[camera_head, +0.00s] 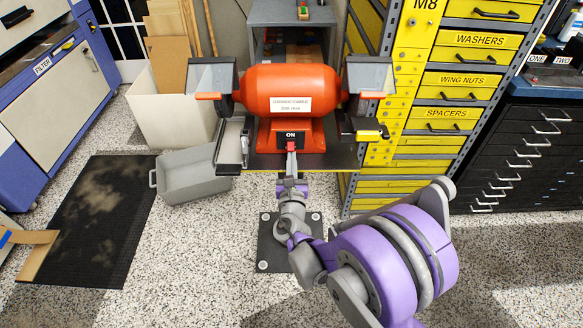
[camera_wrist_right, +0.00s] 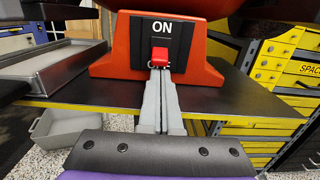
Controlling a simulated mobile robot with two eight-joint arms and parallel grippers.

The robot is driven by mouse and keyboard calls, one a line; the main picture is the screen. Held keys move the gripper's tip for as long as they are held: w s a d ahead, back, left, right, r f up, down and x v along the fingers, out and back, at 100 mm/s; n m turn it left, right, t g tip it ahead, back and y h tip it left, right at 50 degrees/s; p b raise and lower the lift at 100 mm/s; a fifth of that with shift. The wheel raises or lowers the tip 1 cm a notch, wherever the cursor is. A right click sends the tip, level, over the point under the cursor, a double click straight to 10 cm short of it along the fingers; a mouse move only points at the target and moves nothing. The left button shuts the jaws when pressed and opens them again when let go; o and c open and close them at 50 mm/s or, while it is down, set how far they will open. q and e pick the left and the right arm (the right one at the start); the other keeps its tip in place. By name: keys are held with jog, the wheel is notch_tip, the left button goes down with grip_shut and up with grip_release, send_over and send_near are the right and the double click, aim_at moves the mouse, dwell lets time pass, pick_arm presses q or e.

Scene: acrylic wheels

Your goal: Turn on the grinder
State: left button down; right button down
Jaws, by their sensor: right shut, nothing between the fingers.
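The orange-red grinder (camera_head: 290,90) stands on a small black stand top (camera_head: 325,160) in the head view. Its base has a black switch plate (camera_wrist_right: 161,40) marked ON at the top, with a red switch (camera_wrist_right: 160,61) below the word. The lower word is mostly hidden by the switch and my fingers. My right gripper (camera_wrist_right: 161,74) is shut and empty, with its fingertips right at the lower part of the red switch; I cannot tell whether they touch it. In the head view the right gripper (camera_head: 291,148) reaches up to the switch from below. My left gripper is not in view.
A grey tray (camera_wrist_right: 60,70) lies left of the grinder base. A grey bin (camera_head: 190,175) sits on the floor to the left. Yellow drawers (camera_head: 460,80) stand close on the right. A black mat (camera_head: 90,215) lies on the speckled floor.

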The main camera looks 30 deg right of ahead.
dwell(0.4)
jog(key=shift+s+r+g+p, duration=0.1)
jog(key=shift+r+g+p, duration=0.1)
jog(key=shift+g+p, duration=0.25)
